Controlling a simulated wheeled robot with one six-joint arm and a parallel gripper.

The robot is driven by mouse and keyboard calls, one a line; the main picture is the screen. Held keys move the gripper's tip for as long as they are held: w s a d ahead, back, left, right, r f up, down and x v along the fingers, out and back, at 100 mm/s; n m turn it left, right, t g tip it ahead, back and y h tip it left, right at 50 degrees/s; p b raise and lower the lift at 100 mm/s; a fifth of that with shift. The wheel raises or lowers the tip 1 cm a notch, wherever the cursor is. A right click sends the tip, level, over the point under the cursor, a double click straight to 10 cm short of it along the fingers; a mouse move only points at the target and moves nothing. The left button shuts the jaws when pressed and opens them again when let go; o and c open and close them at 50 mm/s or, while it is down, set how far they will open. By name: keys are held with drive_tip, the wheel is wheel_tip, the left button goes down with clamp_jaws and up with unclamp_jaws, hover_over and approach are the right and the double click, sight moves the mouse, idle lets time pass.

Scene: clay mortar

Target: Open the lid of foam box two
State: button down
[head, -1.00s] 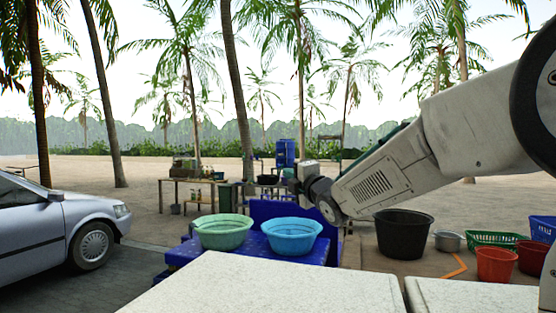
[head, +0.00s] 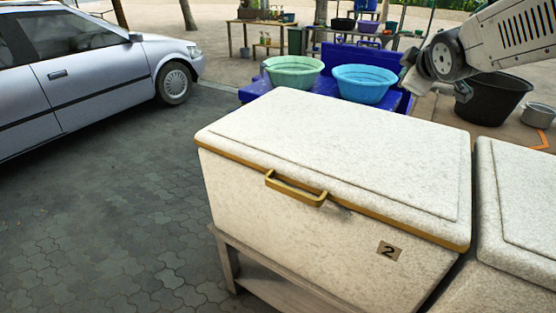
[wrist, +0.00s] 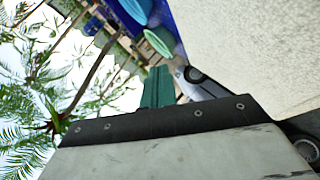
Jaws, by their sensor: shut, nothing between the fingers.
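Foam box two (head: 290,235) is a speckled white box with a "2" label on its front, in the middle of the head view. Its lid (head: 340,150) is down flat, with a tan rim and a tan handle (head: 297,190) at the front edge. My gripper shows in the wrist view as shut green fingers (wrist: 157,88) with nothing between them. In the head view the end of my arm is at the upper right, beyond the lid's far right corner and apart from the handle. A white speckled surface (wrist: 255,45) fills the wrist view's upper right.
A second foam box (head: 520,200) stands close on the right, with a narrow gap. A green basin (head: 293,72) and a blue basin (head: 364,83) sit on a blue table behind. A black tub (head: 495,100) stands behind right. A car (head: 90,75) is at the left; paving in front is clear.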

drive_tip(key=s+a+f+m+g, duration=0.3)
drive_tip(key=s+f+g, duration=0.1)
drive_tip(key=s, duration=0.7)
drive_tip(key=s+a+f+m+g, duration=0.3)
drive_tip(key=s+a+f+g, duration=0.15)
drive_tip(key=s, duration=0.55)
drive_tip(key=s+a+f+m+g, duration=0.3)
drive_tip(key=s+f+g, duration=0.2)
drive_tip(key=s, duration=0.6)
drive_tip(key=w+a+f+n+t+h, duration=0.3)
drive_tip(key=a+f+n+t, duration=0.35)
drive_tip(key=a+n, duration=0.25)
drive_tip(key=w+a+f+n+t+h, duration=0.45)
drive_tip(key=a+f+n, duration=0.25)
drive_tip(key=a+n, duration=0.2)
drive_tip(key=w+a+f+n+t+h, duration=0.3)
drive_tip(key=a+f+n+t, duration=0.3)
drive_tip(key=a+n, duration=0.3)
drive_tip(key=r+x, duration=0.2)
drive_tip(key=x, duration=1)
drive_tip(key=shift+r, duration=0.45)
